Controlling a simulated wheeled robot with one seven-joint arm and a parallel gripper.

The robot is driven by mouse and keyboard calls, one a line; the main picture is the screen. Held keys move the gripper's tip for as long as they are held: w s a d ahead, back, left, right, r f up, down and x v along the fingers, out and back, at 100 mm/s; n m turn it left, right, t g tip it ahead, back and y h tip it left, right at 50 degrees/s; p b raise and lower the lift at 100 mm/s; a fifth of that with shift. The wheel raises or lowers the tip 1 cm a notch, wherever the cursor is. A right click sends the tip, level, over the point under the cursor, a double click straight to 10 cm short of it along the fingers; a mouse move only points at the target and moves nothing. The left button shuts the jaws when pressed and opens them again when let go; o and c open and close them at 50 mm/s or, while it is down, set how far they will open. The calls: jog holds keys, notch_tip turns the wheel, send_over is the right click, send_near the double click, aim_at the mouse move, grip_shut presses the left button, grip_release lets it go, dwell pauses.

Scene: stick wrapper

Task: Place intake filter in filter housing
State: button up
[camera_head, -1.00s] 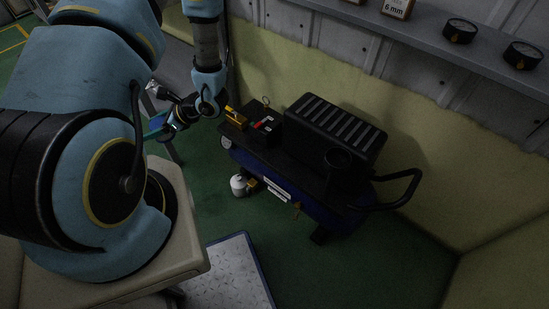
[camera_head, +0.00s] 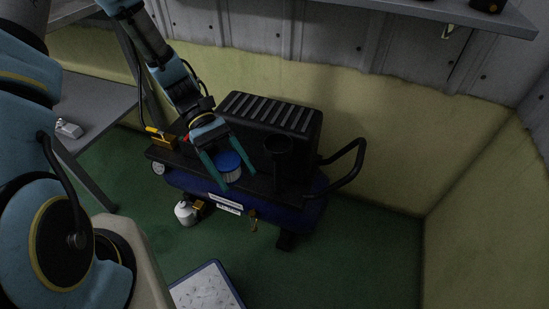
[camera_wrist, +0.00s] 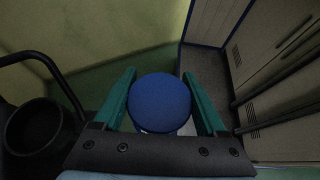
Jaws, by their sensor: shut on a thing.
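The intake filter, a short cylinder with a blue top and pale ribbed side, shows in the head view (camera_head: 231,171) and the wrist view (camera_wrist: 160,101). My gripper (camera_head: 239,181) is shut on it, one teal finger on either side; the gripper also shows in the wrist view (camera_wrist: 159,76). The filter is in front of the black engine block, left of the filter housing. The filter housing, a black open-topped cup (camera_head: 278,149), stands on the compressor's right part. It looks empty in the wrist view (camera_wrist: 35,127), left of the filter and apart from it.
The blue compressor (camera_head: 277,210) carries a ribbed black block (camera_head: 268,111) just behind my gripper and a curved black handle (camera_head: 356,172) at right. A shelf (camera_head: 440,14) runs along the back wall.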

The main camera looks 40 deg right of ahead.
jog(key=w+d+r+n+t+h+b, duration=0.1)
jog(key=d+r+n+t+h+b, duration=0.15)
jog(key=d+n+h, duration=0.6)
notch_tip(320, 180, up, 3)
jog(key=n+t+b, duration=0.2)
jog(key=t, duration=0.1)
send_over(288, 140)
jog(key=s+a, duration=0.1)
jog(key=s, duration=0.1)
jog(key=shift+h, duration=0.35)
jog(key=f, duration=0.3)
jog(key=f+b, duration=0.1)
jog(key=f, duration=0.5)
jog(key=shift+w+a+f, duration=0.1)
jog(key=shift+w+f, duration=0.15)
jog(key=shift+b, duration=0.3)
jog(key=shift+f, duration=0.2)
jog(key=o, duration=1.3)
jog(key=shift+r, duration=0.15)
